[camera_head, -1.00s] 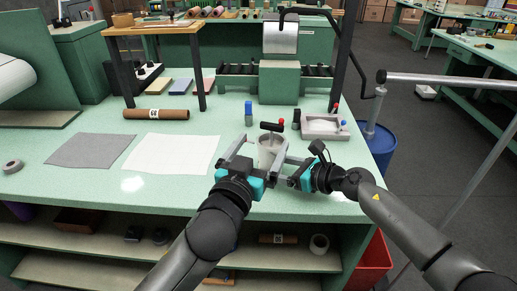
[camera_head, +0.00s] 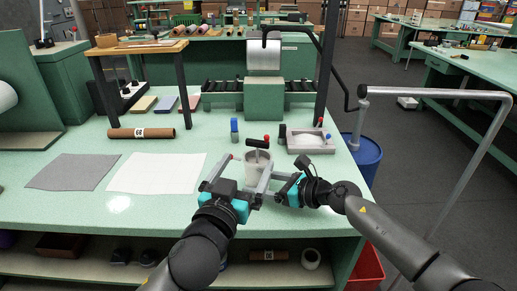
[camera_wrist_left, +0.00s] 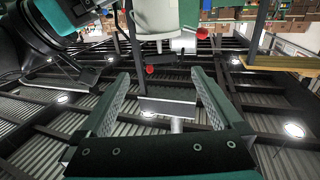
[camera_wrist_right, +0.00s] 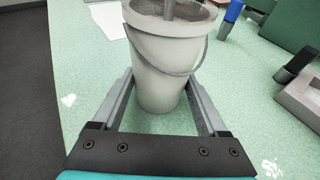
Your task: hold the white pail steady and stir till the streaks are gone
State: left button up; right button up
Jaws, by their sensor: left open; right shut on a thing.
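The white pail (camera_head: 257,168) stands on the green table. It fills the upper middle of the right wrist view (camera_wrist_right: 158,75), with its wire bail and grey contents showing. A stirrer with a black crossbar handle (camera_head: 257,143) stands in it; its shaft (camera_wrist_right: 170,8) enters the contents. My right gripper (camera_head: 274,181) is shut on the pail, one finger on each side. My left gripper (camera_head: 251,161) is open on the near left side of the pail, its fingers apart below the stirrer handle in the head view. Whether it touches the stirrer I cannot tell. Streaks are too small to judge.
A grey tray (camera_head: 311,143) and a blue-capped bottle (camera_head: 234,130) stand behind the pail. A white sheet (camera_head: 157,173), a grey sheet (camera_head: 72,172) and a brown roll (camera_head: 141,133) lie to the left. A blue drum (camera_head: 367,158) stands off the table's right edge.

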aim_at(259, 142)
pick_arm(q)
jog(key=shift+x, duration=6)
jog(key=shift+a, duration=0.1)
jog(key=shift+c, duration=0.2)
jog(key=c, duration=1.3)
